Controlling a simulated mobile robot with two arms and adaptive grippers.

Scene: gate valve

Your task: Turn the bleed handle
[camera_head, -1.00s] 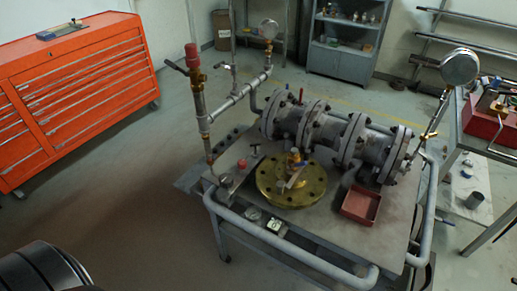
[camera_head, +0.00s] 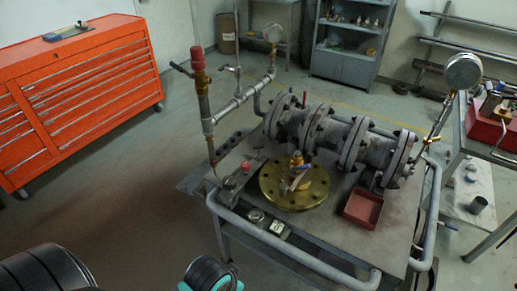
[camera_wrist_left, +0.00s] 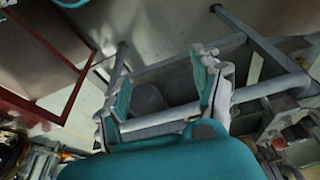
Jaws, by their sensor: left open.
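A pipe assembly with a large flanged valve body (camera_head: 340,140) lies on a metal cart. A brass valve (camera_head: 297,170) with a small lever stands on a round brass flange (camera_head: 275,198). A dark lever (camera_head: 181,69) sticks out from the left riser pipe, near its red cap. I cannot tell which handle is the bleed handle. In the left wrist view my left gripper (camera_wrist_left: 164,85) is open, its fingers apart with nothing gripped. A grey tube of a frame runs behind them. My right gripper is not in view.
The cart's bent tube rails (camera_head: 300,258) edge its near side. A red tray (camera_head: 362,207) sits on the cart. Gauges (camera_head: 464,71) rise on thin pipes. A red tool chest (camera_head: 75,90) stands left, with open floor between it and the cart.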

